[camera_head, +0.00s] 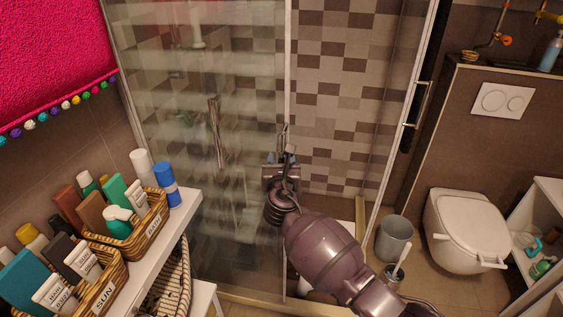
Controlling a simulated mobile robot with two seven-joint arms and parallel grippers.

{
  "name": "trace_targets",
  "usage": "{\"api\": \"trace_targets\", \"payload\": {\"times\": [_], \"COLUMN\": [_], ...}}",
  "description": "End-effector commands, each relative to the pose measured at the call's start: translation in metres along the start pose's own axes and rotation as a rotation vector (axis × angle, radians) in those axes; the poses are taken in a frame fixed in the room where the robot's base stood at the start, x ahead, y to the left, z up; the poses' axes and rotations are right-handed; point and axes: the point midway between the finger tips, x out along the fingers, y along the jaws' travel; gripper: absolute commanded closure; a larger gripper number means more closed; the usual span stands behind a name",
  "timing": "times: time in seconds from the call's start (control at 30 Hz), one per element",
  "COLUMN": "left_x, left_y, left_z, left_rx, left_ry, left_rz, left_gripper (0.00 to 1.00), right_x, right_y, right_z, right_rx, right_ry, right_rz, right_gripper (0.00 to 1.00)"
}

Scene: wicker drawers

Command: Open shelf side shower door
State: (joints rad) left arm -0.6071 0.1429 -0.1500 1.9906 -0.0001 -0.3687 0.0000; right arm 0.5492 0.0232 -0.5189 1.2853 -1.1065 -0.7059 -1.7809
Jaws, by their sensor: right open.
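The shelf-side shower door (240,85) is a clear glass panel with a pale vertical edge, on the left of the shower beside the white shelf (182,212). A gap with tiled wall behind it shows to the right of this edge. My right gripper (285,138) is open, at the door's edge about mid-height in the picture. I cannot tell whether its fingers touch the edge. My right arm covers the lower part of the gap. My left gripper is out of view.
The other glass door (400,90) stands on the right, with a vertical handle (415,105). A grey bin (394,238), a toilet brush (400,262) and a toilet (466,228) are at the right. Wicker baskets (133,243) of bottles crowd the shelf.

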Motion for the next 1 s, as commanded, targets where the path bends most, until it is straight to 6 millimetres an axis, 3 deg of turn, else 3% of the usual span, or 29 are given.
{"api": "trace_targets", "payload": {"times": [0.27,0.7,1.0], "left_x": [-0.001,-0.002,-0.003], "left_y": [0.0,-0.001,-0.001], "left_z": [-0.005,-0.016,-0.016], "left_rx": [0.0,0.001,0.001], "left_ry": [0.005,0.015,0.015], "left_rz": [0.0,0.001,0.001], "left_gripper": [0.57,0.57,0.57], "right_x": [-0.016,-0.09,-0.108], "right_y": [-0.001,0.0,0.0], "right_z": [0.0,0.0,0.0], "right_rx": [0.0,0.001,0.0], "right_ry": [0.001,0.001,0.0], "right_rz": [-0.001,0.001,-0.001], "right_gripper": [0.54,0.54,0.54]}}
